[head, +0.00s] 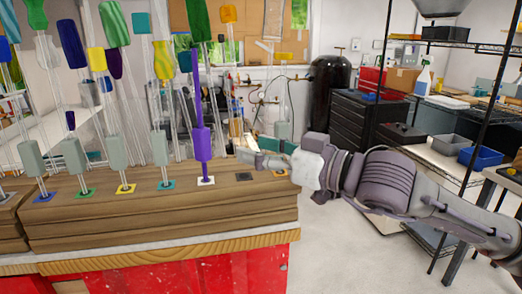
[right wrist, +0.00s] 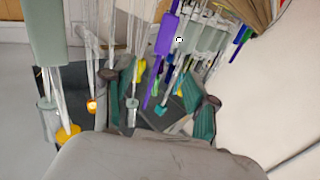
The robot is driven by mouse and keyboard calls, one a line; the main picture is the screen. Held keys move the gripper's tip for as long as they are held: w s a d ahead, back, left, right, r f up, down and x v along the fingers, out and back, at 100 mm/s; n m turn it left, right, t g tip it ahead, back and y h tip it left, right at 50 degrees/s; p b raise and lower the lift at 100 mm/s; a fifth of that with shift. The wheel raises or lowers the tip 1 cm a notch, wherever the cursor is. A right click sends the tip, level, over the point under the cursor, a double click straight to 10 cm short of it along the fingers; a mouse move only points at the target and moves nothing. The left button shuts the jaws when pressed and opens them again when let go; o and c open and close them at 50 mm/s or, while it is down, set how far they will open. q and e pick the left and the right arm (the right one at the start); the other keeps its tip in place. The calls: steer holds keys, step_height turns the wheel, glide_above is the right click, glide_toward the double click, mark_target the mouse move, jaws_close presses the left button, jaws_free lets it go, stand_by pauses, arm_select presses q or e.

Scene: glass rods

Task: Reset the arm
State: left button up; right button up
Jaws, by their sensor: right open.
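My right arm comes in from the right in the head view. My right gripper (head: 260,155) is open over the right part of the wooden block (head: 150,215), to the right of the purple rod (head: 202,143). Its two teal-padded fingers stand apart in the right wrist view (right wrist: 160,108), with nothing visibly gripped between them. The purple rod stands upright on a white square base and also shows in the right wrist view (right wrist: 166,35), beyond the fingers. My left gripper is not in view.
Several rods with grey-green handles (head: 160,148) stand left of the purple one on coloured bases. An empty dark square (head: 243,177) lies on the block. A wire shelf (head: 465,48) and a black drawer cabinet (head: 365,120) stand at the right. Open floor lies right of the block.

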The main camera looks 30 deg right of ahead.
steer(key=shift+s+a, duration=0.1)
steer(key=shift+s, duration=0.15)
